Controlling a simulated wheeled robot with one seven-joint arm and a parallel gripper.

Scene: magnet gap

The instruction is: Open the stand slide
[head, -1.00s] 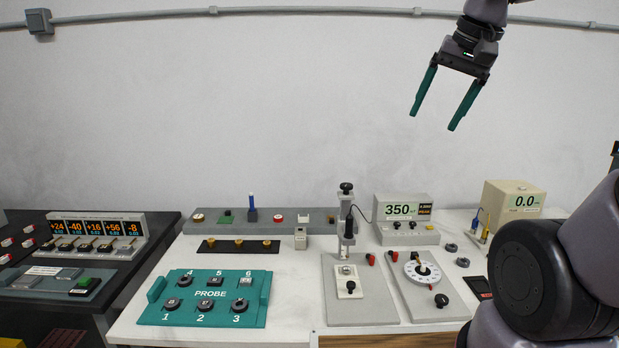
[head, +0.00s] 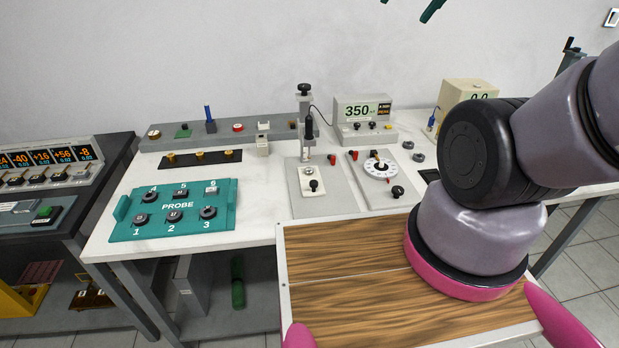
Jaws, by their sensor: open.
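The stand (head: 305,125) is a grey upright post with a black knob on top and a dark probe held on it. It rises from the back of a grey base plate (head: 338,198) on the white bench. A small pale plate (head: 312,177) with a black knob (head: 314,186) lies on that base plate below the probe; it looks like the slide. How far it is shifted along the base I cannot tell. My gripper (head: 409,4) is open and empty, high above the bench. Only its green fingertips show at the top edge, well away from the stand.
Right of the stand are a white dial (head: 381,165) and a meter reading 350 (head: 363,116). A teal PROBE tray (head: 175,224) lies at left. A grey rail (head: 222,138) with small parts runs behind. My arm covers the bench's right part.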

